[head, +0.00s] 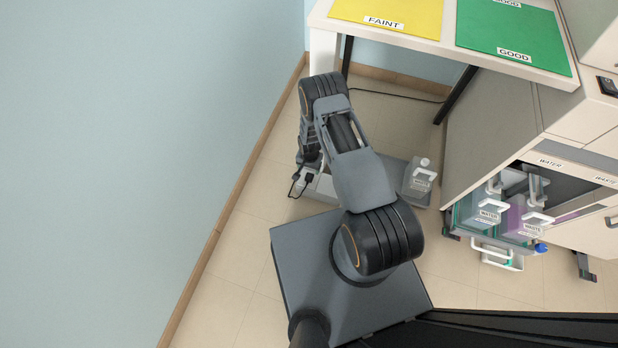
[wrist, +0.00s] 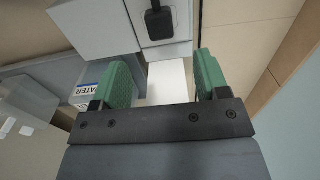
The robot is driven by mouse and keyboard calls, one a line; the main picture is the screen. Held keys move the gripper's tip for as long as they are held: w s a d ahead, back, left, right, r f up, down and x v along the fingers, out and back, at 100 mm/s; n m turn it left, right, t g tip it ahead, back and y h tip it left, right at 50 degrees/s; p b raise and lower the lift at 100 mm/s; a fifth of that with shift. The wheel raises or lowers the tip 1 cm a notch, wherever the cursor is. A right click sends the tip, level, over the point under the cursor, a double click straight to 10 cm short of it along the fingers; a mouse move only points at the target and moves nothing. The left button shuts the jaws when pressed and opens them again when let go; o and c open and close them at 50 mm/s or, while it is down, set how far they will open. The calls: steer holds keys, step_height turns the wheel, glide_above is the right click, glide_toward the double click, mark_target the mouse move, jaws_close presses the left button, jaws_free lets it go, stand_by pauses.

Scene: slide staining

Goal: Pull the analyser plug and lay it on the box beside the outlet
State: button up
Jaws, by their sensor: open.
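In the wrist view a black plug (wrist: 160,22) sits on a light grey outlet plate (wrist: 165,42), beyond my fingertips. My gripper (wrist: 164,78) is open, with its two green fingers apart and nothing between them. A white surface (wrist: 167,80) shows behind the gap; I cannot tell if it is the top of the box. In the head view a dark plug and cable (head: 297,186) show at a pale box (head: 322,186) low by the wall. My arm hides most of that spot, and the fingertips are not clear there.
A water bottle (head: 419,177) stands on a grey tray right of my arm; its label shows in the wrist view (wrist: 88,97). A bench with yellow (head: 385,12) and green (head: 510,35) mats is above. A cabinet (head: 490,120) with labelled containers stands right. The wall is left.

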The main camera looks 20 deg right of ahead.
mark_target(309, 176)
steer(key=shift+f, duration=0.1)
step_height(309, 176, down, 8)
steer(key=b, duration=0.6)
steer(key=shift+r, duration=0.2)
steer(key=shift+f+b, duration=0.6)
steer(key=shift+b, duration=0.15)
steer(key=shift+b, duration=0.3)
stand_by(0.6)
steer(key=shift+c, duration=0.4)
jaws_close()
steer(key=shift+r, duration=0.15)
steer(key=shift+r+p, duration=2.2)
steer(key=shift+r, duration=0.7)
